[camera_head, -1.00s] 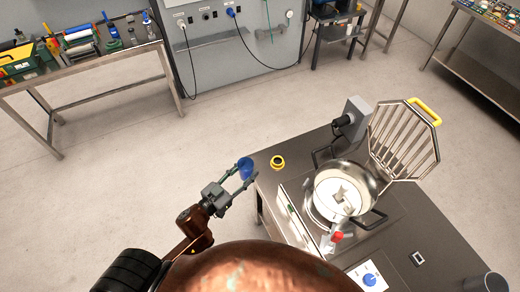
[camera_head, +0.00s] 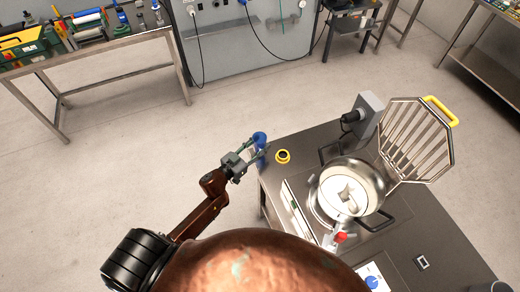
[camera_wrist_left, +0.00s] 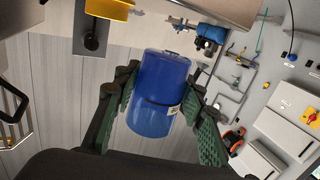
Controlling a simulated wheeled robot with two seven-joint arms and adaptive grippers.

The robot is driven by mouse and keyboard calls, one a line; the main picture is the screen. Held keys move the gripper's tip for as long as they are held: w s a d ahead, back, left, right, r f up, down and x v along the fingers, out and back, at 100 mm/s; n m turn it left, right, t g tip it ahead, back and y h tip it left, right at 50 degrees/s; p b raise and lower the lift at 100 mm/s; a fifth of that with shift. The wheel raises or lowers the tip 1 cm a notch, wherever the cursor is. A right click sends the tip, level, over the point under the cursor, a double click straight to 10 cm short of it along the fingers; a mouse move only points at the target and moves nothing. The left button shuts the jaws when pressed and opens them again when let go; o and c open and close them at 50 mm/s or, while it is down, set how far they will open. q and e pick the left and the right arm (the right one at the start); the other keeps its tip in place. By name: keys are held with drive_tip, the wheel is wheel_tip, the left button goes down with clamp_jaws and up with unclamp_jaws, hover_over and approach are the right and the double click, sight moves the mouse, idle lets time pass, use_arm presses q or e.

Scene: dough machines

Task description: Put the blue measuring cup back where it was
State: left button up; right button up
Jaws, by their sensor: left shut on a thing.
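The blue measuring cup (camera_head: 260,137) is between the fingers of my left gripper (camera_head: 259,149), which is shut on it. In the left wrist view the cup (camera_wrist_left: 158,85) fills the middle, with a green-padded finger on each side and a dark line across its wall. In the head view the cup is at the far left corner of the steel table (camera_head: 437,235). I cannot tell whether it touches the table. My right gripper is not in view.
A yellow-and-black round part (camera_head: 283,156) is on the table just right of the cup. A mixer bowl (camera_head: 370,187) and its raised wire guard (camera_head: 415,140) are further right. A bench with tools (camera_head: 100,52) is at the back left. The floor between is clear.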

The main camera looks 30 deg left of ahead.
sight(260, 149)
use_arm(q)
drive_tip(key=shift+w+f, duration=0.25)
wheel_tip(260, 149, down, 2)
drive_tip(key=shift+w+f+b, duration=0.1)
drive_tip(key=shift+f+b, duration=0.15)
drive_tip(key=shift+b, duration=0.15)
drive_tip(key=shift+f, duration=0.3)
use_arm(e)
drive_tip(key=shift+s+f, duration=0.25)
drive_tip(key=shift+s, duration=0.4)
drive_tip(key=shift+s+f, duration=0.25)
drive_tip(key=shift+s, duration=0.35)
use_arm(q)
drive_tip(key=shift+f, duration=0.1)
drive_tip(key=o, duration=0.8)
drive_tip(key=shift+f, duration=0.15)
drive_tip(key=o, duration=0.5)
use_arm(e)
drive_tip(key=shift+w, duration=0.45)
